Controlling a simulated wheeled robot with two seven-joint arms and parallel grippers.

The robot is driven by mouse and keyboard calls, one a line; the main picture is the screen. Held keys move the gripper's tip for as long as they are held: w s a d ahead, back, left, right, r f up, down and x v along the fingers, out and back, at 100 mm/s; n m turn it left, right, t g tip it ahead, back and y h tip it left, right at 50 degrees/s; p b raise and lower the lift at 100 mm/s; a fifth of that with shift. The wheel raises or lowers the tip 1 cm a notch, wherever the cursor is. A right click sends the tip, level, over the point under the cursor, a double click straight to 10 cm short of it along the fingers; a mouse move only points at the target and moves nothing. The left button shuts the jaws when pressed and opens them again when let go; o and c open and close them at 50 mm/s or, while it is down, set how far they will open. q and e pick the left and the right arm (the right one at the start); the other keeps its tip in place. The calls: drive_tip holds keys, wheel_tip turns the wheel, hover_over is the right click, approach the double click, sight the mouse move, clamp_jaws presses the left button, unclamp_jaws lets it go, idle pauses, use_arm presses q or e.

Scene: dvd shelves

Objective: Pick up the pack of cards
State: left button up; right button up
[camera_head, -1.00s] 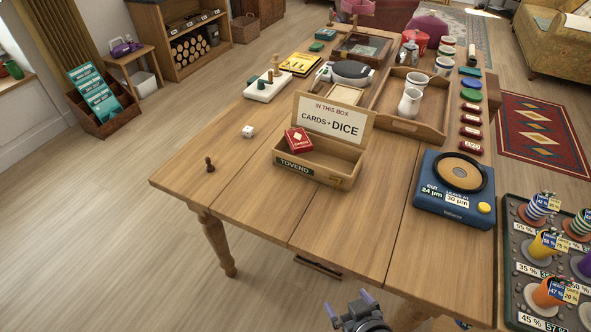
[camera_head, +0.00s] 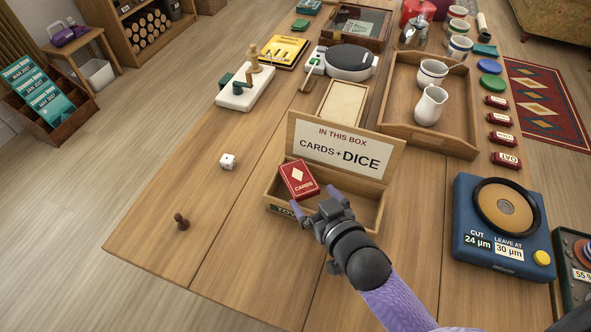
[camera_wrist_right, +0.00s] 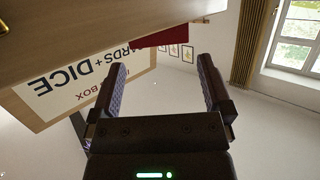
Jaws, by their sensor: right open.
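The red pack of cards (camera_head: 298,180), with a white diamond on its face, leans in the left part of the open wooden box (camera_head: 362,213). The box's raised lid (camera_head: 340,149) reads "CARDS + DICE". My right gripper (camera_head: 314,199) is open just in front of the pack, over the box's front side, with nothing held. In the right wrist view, a red strip of the pack (camera_wrist_right: 170,37) shows beyond the two spread fingers (camera_wrist_right: 160,68), partly hidden by a wooden panel. I cannot tell whether a finger touches the pack. My left gripper is not in view.
A white die (camera_head: 228,161) and a dark pawn (camera_head: 181,222) stand on the table left of the box. A blue device (camera_head: 470,247) with a round dial stands to the right.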

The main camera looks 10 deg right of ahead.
sight(300, 180)
drive_tip(key=b+x, duration=0.2)
drive_tip(key=x, duration=0.4)
drive_tip(key=shift+w, duration=0.15)
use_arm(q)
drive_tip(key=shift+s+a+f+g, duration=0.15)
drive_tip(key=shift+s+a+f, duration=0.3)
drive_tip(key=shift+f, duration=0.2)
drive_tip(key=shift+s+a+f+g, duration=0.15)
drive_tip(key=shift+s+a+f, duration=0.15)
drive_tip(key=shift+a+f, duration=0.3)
use_arm(e)
drive_tip(key=shift+r, duration=0.15)
